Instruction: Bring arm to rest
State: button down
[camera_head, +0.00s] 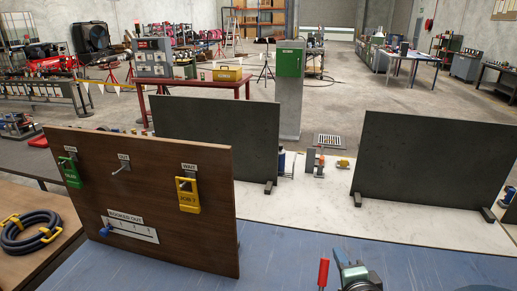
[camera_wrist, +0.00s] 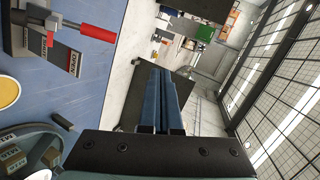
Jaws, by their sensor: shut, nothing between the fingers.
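My gripper (camera_wrist: 158,72) shows in the wrist view as two long blue fingers lying close together. It is shut, with nothing seen between the fingers. The fingers point away over the work area, clear of the blue bench top. I cannot make out the gripper for sure in the head view. No flanged spool can be told for sure in either view.
A brown board (camera_head: 150,185) with hanging tags stands at the left. Two dark panels (camera_head: 225,135) (camera_head: 432,165) stand behind on a pale surface. A red-handled clamp (camera_wrist: 92,31) is on the blue bench (camera_head: 300,245). Coiled hose (camera_head: 30,230) lies at far left.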

jog(key=a+r+n+t+b, duration=0.1)
jog(key=a+r+n+t, duration=0.35)
jog(key=r, duration=0.75)
jog(key=a+r+n+t+b, duration=0.25)
jog(key=a+r+n, duration=0.25)
jog(key=r, duration=0.8)
jog(key=s+a+r+n+t, duration=0.3)
jog(key=s+a+r, duration=0.1)
jog(key=s+r, duration=0.3)
jog(key=s+a+r+n+t+y, duration=0.1)
jog(key=s+a+r+n+t, duration=0.2)
jog(key=s+r, duration=0.5)
jog(key=shift+a+r+n+t+b, duration=0.4)
jog(key=shift+a+r+n+b, duration=0.05)
jog(key=shift+a+r+n, duration=0.25)
